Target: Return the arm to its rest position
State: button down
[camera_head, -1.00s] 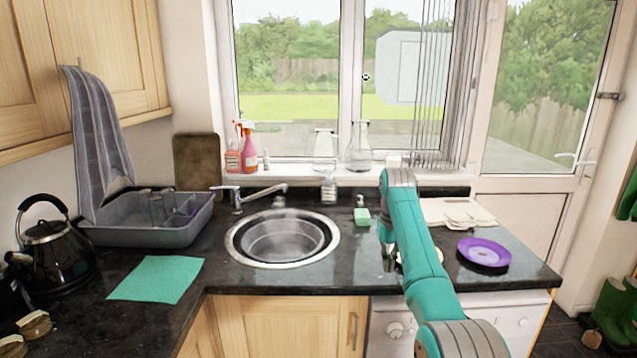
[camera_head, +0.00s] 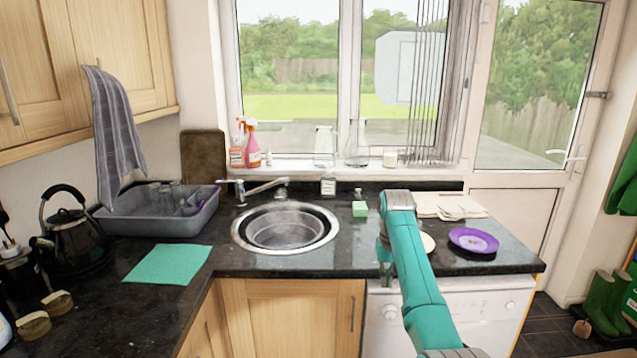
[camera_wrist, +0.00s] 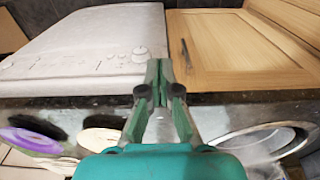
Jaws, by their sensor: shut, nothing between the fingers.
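My teal arm (camera_head: 415,285) reaches from the bottom of the head view toward the counter. My gripper (camera_wrist: 159,66) shows in the wrist view with its two green fingers together and nothing between them. The fingertips appear in front of the white appliance and the wooden cupboard door, near the counter's front edge. In the head view the gripper is mostly hidden by my arm.
The dark counter (camera_head: 290,266) holds a sink (camera_head: 285,230), a purple plate (camera_head: 474,240), a green cloth (camera_head: 168,265), a grey dish rack (camera_head: 150,222) and a black kettle (camera_head: 78,240). A white appliance (camera_head: 475,312) and a wooden cupboard (camera_head: 290,310) stand below it.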

jog(key=s+f+t, duration=0.2)
jog(key=s+f, duration=0.3)
jog(key=f, duration=0.9)
jog(key=s+f+t, duration=0.1)
jog(key=s+f, duration=0.3)
jog(key=f, duration=1)
jog(key=s+f+t, duration=0.2)
jog(key=s+f, duration=0.4)
jog(key=s, duration=0.4)
jog(key=s+f+t, duration=0.2)
jog(key=s+f, duration=0.4)
jog(key=s, duration=0.4)
jog(key=s+r+t, duration=0.2)
jog(key=s+r, duration=0.1)
jog(key=s, duration=0.8)
jog(key=s+r+t, duration=0.1)
jog(key=s+r, duration=0.1)
jog(key=s, duration=1)
jog(key=s+r+t, duration=0.2)
jog(key=s+r, duration=0.6)
jog(key=r, duration=0.4)
jog(key=s+r+t, duration=0.2)
jog(key=s+r, duration=0.7)
jog(key=r, duration=0.4)
